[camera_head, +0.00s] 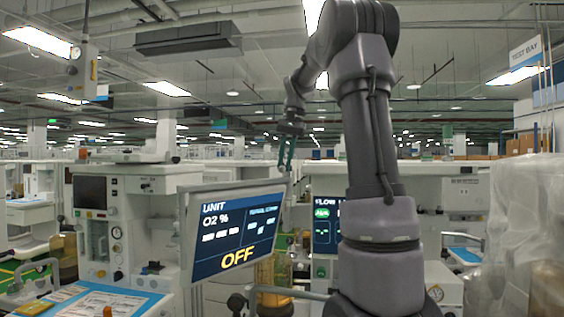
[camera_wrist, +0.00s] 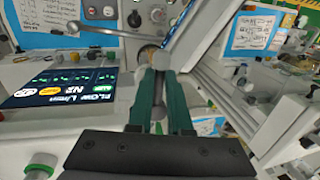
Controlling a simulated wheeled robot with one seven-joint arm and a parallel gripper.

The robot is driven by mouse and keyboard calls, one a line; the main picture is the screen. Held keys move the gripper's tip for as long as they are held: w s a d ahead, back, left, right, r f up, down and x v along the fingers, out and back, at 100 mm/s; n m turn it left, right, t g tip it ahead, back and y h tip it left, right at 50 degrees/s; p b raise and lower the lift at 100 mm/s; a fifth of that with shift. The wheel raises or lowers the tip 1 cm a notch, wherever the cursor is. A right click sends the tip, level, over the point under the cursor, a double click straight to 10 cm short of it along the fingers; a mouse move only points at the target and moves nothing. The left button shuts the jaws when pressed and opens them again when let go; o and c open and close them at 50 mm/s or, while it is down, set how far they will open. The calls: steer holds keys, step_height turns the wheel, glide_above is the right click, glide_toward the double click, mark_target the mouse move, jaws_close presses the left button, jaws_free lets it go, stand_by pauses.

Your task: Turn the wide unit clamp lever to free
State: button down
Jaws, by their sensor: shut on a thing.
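My gripper (camera_head: 286,160) hangs above the right end of the tilted UNIT screen (camera_head: 237,225) in the head view; the screen reads O2 % and OFF. In the wrist view, the two green fingers of my gripper (camera_wrist: 157,72) point away from me and are close together at their tips. They are shut on a small pale, rounded piece (camera_wrist: 152,52), which looks like part of the clamp lever.
A FLOW screen (camera_wrist: 62,86) lies left of my fingers in the wrist view. A slanted panel (camera_wrist: 190,38) stands close on their right. A white cart (camera_head: 140,190) with gauges is at the left of the head view; clear plastic wrapping (camera_head: 525,225) is at the right.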

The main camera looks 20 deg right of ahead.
steer(key=shift+d+n, duration=0.15)
steer(key=shift+n, duration=0.15)
steer(key=c, duration=0.8)
jaws_free()
steer(key=shift+c, duration=0.2)
step_height(320, 180, up, 11)
steer(key=s+d, duration=0.1)
steer(key=shift+s+d+f, duration=0.15)
steer(key=shift+d+f, duration=0.05)
steer(key=shift+d, duration=0.2)
